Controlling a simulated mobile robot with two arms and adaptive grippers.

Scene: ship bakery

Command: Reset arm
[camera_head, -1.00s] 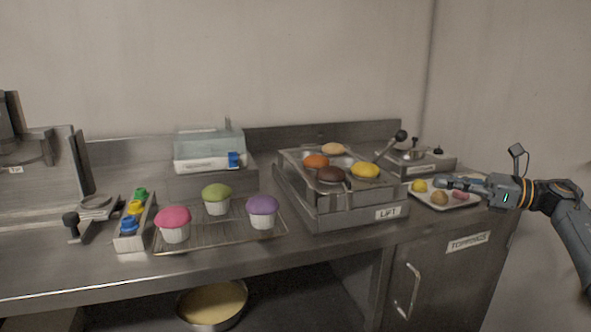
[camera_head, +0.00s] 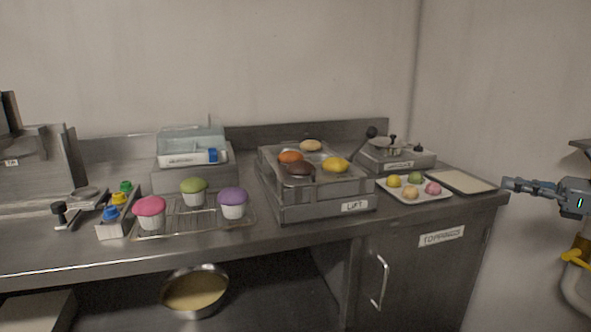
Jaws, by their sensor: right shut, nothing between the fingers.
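My right gripper (camera_head: 531,186) is at the far right of the head view, just past the right end of the steel counter (camera_head: 330,228). It is shut and empty, with its fingers pointing left. It is apart from the white tray (camera_head: 429,197) of small coloured balls and from the flat dark-rimmed tray (camera_head: 459,180) near the counter's corner. My left gripper is not in the picture.
A wire rack (camera_head: 183,232) holds pink, green and purple cupcakes. The lift unit (camera_head: 322,206) holds several coloured pieces. A cabinet door (camera_head: 417,270) has a handle. A steel bowl (camera_head: 194,291) sits below.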

